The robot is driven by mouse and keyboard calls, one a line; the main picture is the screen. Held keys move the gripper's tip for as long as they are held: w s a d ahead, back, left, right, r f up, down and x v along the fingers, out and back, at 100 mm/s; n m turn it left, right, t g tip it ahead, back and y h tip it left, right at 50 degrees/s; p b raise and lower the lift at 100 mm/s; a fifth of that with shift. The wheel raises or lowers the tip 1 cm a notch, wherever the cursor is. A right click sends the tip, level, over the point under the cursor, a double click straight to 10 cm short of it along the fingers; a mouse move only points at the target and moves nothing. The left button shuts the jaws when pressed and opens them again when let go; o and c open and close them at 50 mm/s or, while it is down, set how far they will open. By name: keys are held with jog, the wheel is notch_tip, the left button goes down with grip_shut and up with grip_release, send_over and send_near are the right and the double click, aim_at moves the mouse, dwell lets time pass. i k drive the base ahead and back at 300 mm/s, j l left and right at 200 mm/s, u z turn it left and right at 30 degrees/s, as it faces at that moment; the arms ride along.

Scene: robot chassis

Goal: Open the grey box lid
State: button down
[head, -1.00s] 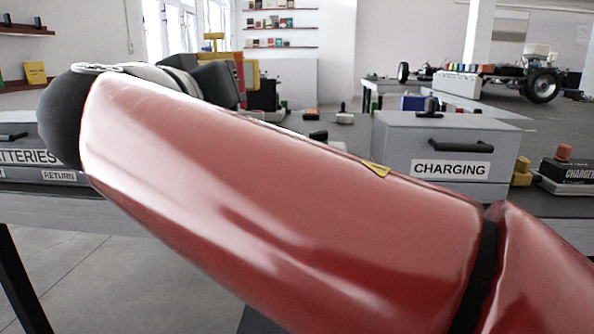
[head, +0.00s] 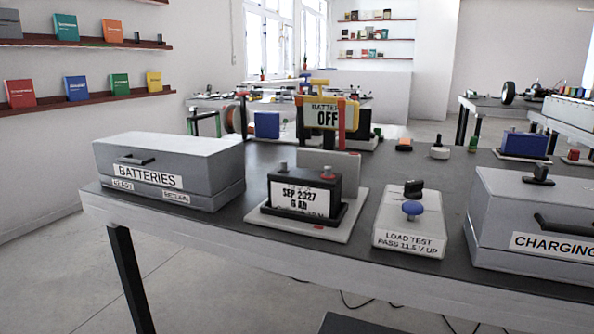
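A grey box labelled BATTERIES (head: 218,190) stands on the left end of the table. Its lid (head: 190,146) is down and has a small black handle (head: 134,159) near the front left. A second grey box, labelled CHARGING (head: 490,237), stands at the right and is cut off by the picture edge. Its top also looks closed, with a black knob (head: 540,174) on top and a dark handle (head: 570,224) on the front. My gripper and arm are not in view.
Between the boxes on the dark table (head: 345,262) stand a black battery (head: 340,190) on a white base and a white load tester (head: 408,228) with a blue knob. Bare table lies between the BATTERIES box and the battery.

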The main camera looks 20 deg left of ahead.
aim_at(206, 166)
jog(key=u, duration=1.75)
